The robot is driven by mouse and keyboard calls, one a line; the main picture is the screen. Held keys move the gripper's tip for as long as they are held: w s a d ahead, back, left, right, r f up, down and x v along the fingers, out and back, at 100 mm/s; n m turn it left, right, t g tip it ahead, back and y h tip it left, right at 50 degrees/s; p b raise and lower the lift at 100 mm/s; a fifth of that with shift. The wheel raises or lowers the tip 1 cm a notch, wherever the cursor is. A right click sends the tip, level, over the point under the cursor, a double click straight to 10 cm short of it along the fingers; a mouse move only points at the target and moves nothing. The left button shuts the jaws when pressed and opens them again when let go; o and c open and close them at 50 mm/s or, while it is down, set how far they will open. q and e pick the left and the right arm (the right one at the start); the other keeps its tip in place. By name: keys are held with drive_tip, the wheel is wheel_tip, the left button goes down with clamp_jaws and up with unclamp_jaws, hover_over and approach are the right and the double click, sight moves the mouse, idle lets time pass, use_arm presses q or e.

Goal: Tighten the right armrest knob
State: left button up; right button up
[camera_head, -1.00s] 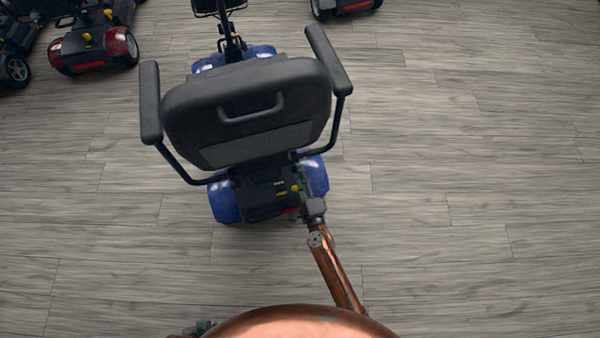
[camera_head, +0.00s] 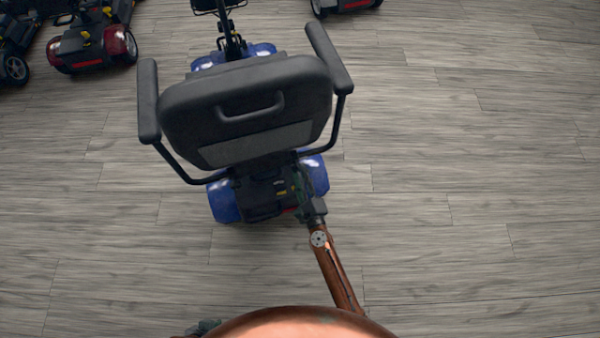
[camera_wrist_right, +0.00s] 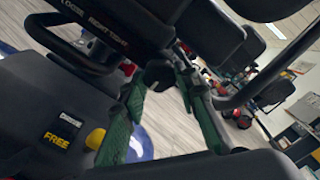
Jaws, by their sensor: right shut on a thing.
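The blue scooter's dark seat (camera_head: 245,100) faces away from me, with its right armrest (camera_head: 328,58) on the right of the head view. My right gripper (camera_head: 302,190) is below that armrest's post, behind the seat. In the right wrist view its green fingers (camera_wrist_right: 165,85) reach up under the seat and are shut on the right armrest knob, which the fingers mostly hide.
The scooter's rear cover has a yellow lever (camera_wrist_right: 95,138) and a "FREE" label (camera_wrist_right: 57,140) close to my right fingers. A red scooter (camera_head: 92,48) stands at back left, another (camera_head: 345,5) at the top. The floor (camera_head: 470,180) on the right is clear.

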drive_tip(key=o, duration=1.2)
drive_tip(key=shift+c, duration=0.2)
drive_tip(key=v, duration=1.2)
drive_tip(key=shift+s+f, duration=0.1)
